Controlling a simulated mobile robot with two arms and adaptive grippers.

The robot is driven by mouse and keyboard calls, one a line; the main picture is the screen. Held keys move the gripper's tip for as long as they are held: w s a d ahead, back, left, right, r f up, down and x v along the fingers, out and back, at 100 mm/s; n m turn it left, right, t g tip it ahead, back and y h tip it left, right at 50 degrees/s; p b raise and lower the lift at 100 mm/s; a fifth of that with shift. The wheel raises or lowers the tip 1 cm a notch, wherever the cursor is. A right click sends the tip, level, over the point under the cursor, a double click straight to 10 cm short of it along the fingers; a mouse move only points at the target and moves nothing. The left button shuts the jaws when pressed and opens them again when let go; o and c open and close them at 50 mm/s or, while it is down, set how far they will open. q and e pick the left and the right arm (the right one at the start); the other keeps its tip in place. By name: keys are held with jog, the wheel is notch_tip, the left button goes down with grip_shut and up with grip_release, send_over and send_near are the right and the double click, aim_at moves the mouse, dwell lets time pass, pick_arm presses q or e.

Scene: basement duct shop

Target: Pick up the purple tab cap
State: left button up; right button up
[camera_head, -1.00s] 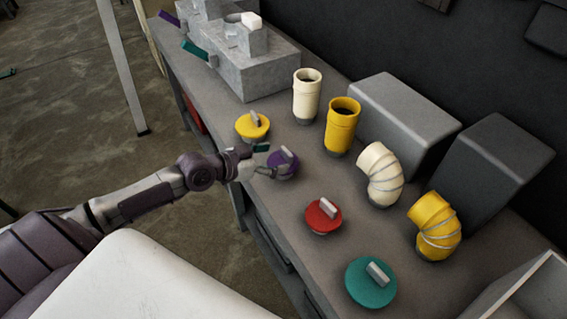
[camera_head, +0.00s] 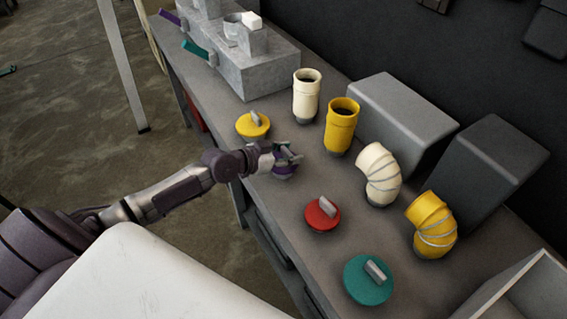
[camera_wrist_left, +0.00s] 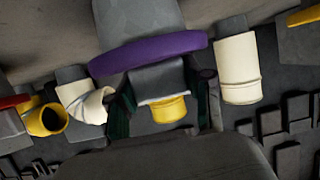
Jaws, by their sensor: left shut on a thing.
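The purple tab cap (camera_head: 284,171) is at the bench's near edge in the head view, mostly hidden by my left gripper (camera_head: 287,153). In the left wrist view, the purple cap (camera_wrist_left: 150,52) shows as a thin disc across the upper middle, with a grey tab below it. My left gripper (camera_wrist_left: 160,104) has its dark fingers on either side of that tab and is shut on it. I cannot tell whether the cap is clear of the bench. My right gripper is not in view.
A yellow cap (camera_head: 253,125) sits just behind the gripper. A red cap (camera_head: 322,214) and a teal cap (camera_head: 369,280) lie nearer. A cream tube (camera_head: 306,97), a yellow tube (camera_head: 341,128) and two elbows (camera_head: 380,172) (camera_head: 433,224) stand to the right. Grey blocks stand behind them.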

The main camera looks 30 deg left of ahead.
pick_arm(q)
jog(key=shift+c, duration=1.4)
